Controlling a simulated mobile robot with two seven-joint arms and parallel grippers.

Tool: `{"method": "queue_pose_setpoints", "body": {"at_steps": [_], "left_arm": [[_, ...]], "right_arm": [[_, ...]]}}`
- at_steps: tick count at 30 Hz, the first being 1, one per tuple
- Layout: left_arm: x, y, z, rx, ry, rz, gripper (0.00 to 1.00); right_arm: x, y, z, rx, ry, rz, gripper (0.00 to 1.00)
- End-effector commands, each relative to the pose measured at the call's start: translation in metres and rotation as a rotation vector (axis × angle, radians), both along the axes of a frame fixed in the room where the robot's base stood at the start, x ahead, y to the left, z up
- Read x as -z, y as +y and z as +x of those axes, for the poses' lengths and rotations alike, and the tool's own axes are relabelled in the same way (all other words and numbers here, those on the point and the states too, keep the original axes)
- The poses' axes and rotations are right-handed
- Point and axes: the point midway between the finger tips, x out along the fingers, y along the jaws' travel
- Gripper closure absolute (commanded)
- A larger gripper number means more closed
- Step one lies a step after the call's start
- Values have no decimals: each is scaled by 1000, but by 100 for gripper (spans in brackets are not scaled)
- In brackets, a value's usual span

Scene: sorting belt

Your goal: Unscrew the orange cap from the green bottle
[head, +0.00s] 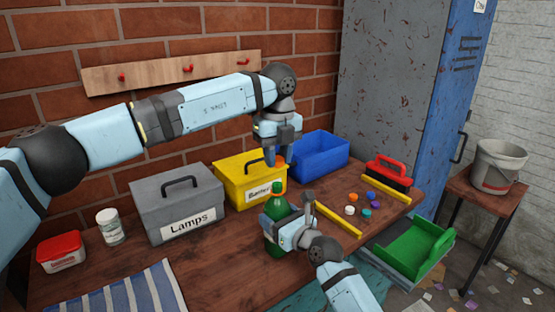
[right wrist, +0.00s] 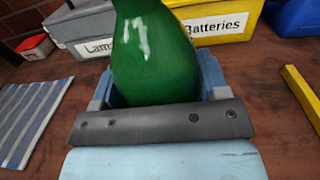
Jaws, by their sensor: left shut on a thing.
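My right gripper (right wrist: 157,88) is shut on the bottle's body, one finger on each side. The bottle (right wrist: 150,50) fills the middle of the right wrist view, its top cut off by the frame. My left gripper (head: 281,158) points down right above the bottle. It is shut on a small orange thing, seemingly the orange cap (head: 281,160), mostly hidden by the fingers.
Behind are a grey Lamps box (head: 160,199), a yellow Batteries box (head: 232,188) and an open blue bin (head: 318,163). Several small coloured pieces (head: 368,212), yellow strips (head: 337,222) and a red brush (head: 388,172) lie right.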

Motion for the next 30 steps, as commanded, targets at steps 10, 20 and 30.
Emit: {"method": "queue_pose_setpoints", "body": {"at_steps": [10,20,30], "left_arm": [[0,0,0,0,0,0,99],[-9,0,0,0,0,0,99],[-17,0,0,0,0,0,99]], "right_arm": [[0,0,0,0,0,0,4],[-1,-24,-30,1,2,-1,4],[0,-66,-81,1,1,-1,4]]}}
